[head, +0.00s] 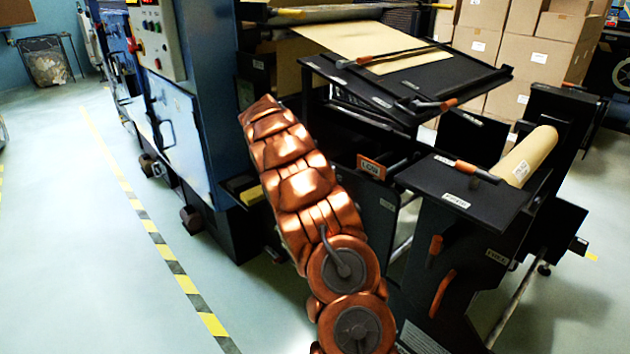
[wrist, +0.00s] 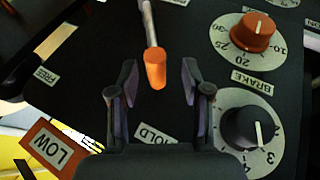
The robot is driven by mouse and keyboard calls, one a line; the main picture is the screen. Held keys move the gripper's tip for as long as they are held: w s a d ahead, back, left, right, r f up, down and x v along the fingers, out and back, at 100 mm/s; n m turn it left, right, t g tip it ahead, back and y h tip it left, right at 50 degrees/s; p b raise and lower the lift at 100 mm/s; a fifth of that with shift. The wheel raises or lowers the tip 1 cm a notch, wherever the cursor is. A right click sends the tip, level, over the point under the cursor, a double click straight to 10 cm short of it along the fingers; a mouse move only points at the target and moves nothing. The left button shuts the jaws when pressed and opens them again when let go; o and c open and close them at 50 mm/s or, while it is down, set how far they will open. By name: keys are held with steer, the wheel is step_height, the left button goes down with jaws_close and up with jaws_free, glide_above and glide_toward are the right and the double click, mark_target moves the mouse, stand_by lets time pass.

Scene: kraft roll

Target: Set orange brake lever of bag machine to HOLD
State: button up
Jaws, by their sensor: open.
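In the wrist view, my gripper (wrist: 158,70) is open, with one finger on each side of the orange end of a lever (wrist: 155,72). A pale rod runs from that orange end to the top of the picture. Both fingers appear apart from it. The FREE label (wrist: 46,76) is to the left and the HOLD label (wrist: 152,134) is below the lever's end, partly behind my gripper. A BRAKE label (wrist: 251,82) is at the right. The lever's pivot is out of view. My gripper does not show in the head view.
An orange knob (wrist: 252,32) and a black knob (wrist: 250,128) on dials are right of my gripper. A LOW plate (wrist: 56,146) is at lower left; it also shows in the head view (head: 371,168). Other orange-handled levers (head: 435,249) and a kraft roll (head: 527,156) are at the right.

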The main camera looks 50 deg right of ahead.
steer(key=v, duration=1)
steer(key=shift+w+a+r, duration=0.15)
stand_by(1.1)
